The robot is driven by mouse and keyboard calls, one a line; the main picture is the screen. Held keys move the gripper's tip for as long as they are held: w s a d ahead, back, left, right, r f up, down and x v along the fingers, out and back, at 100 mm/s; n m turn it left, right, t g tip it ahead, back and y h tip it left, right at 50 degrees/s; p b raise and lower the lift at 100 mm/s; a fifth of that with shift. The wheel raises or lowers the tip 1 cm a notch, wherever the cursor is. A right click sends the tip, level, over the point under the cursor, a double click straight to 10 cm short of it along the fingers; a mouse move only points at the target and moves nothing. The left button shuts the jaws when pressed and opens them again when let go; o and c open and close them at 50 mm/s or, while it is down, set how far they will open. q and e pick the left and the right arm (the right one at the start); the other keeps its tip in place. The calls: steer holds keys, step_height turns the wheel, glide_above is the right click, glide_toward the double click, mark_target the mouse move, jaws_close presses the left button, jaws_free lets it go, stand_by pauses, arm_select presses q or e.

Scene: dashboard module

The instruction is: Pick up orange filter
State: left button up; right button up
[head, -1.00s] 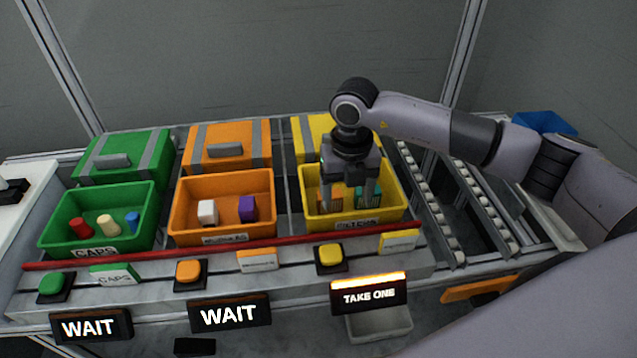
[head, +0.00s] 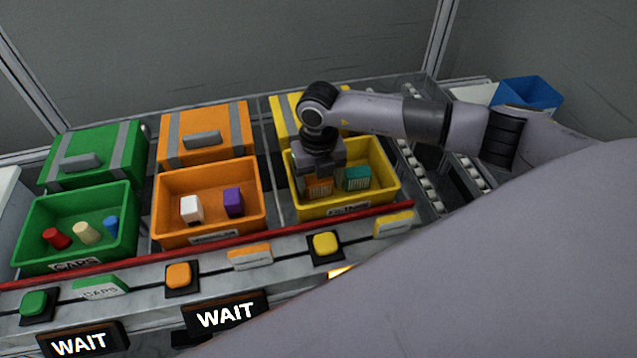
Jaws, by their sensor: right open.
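The orange filter (head: 319,187) is a small ribbed block in the left part of the yellow bin (head: 350,208). A teal filter (head: 358,178) sits to its right in the same bin. My right gripper (head: 321,183) points down into the yellow bin over the orange filter. Its fingers are open, one on each side of the orange filter, and partly hide it. I cannot tell whether they touch it. My left gripper is not in view.
An orange bin (head: 166,228) with a white and a purple block stands to the left. A green bin (head: 30,250) with several caps is farther left. A red rail (head: 225,240) runs along the bin fronts. A blue container (head: 530,93) stands at the back right.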

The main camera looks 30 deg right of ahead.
steer(key=c, duration=0.7)
steer(key=shift+r, duration=0.1)
step_height(320, 180, up, 20)
steer(key=shift+f+b, duration=0.1)
steer(key=shift+b, duration=0.45)
